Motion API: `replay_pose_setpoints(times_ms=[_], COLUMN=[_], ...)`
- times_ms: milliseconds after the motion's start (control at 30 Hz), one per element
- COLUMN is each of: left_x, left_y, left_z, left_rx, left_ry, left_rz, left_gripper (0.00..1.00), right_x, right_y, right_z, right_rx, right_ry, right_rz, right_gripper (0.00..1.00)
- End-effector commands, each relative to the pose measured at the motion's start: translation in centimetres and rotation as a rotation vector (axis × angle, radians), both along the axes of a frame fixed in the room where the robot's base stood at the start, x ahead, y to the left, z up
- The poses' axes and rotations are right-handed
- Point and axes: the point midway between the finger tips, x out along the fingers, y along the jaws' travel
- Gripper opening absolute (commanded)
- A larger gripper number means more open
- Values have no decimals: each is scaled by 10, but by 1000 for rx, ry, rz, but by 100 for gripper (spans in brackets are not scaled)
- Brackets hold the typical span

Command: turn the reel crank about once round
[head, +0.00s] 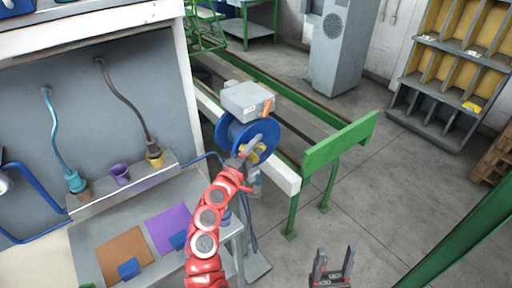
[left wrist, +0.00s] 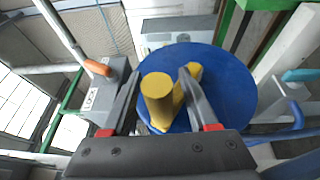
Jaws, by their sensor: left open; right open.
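The blue reel (head: 268,130) hangs at the end of the green-framed bench, and its round face fills the middle of the left wrist view (left wrist: 230,95). The yellow crank (left wrist: 192,74) lies across that face, with an upright cylindrical knob (left wrist: 158,92) nearest the camera. My left gripper (head: 248,152) is at the reel and partly hides the crank in the head view. Its fingers are open, one on each side of the knob; I cannot tell whether either touches it. My right gripper (head: 334,264) is open and empty, low in the head view, away from the reel.
A grey box (head: 246,99) with an orange lever (head: 267,107) is beside the reel; its label reads LOCK in the left wrist view. A green rail (head: 340,141) stands right of the reel. The workbench with purple (head: 170,228) and brown mats is left.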

Motion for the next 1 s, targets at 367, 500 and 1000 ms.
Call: replay_pose_setpoints(times_ms=[367, 500, 1000], left_x=[0, 0, 0], left_y=[0, 0, 0], left_z=[0, 0, 0], left_rx=[0, 1, 1], left_ry=[0, -1, -1], left_rz=[0, 0, 0], left_gripper=[14, 0, 0], right_x=[0, 0, 0], right_y=[0, 0, 0], right_z=[0, 0, 0], right_rx=[0, 0, 0], right_ry=[0, 0, 0], right_rz=[0, 0, 0], right_gripper=[59, 59, 59])
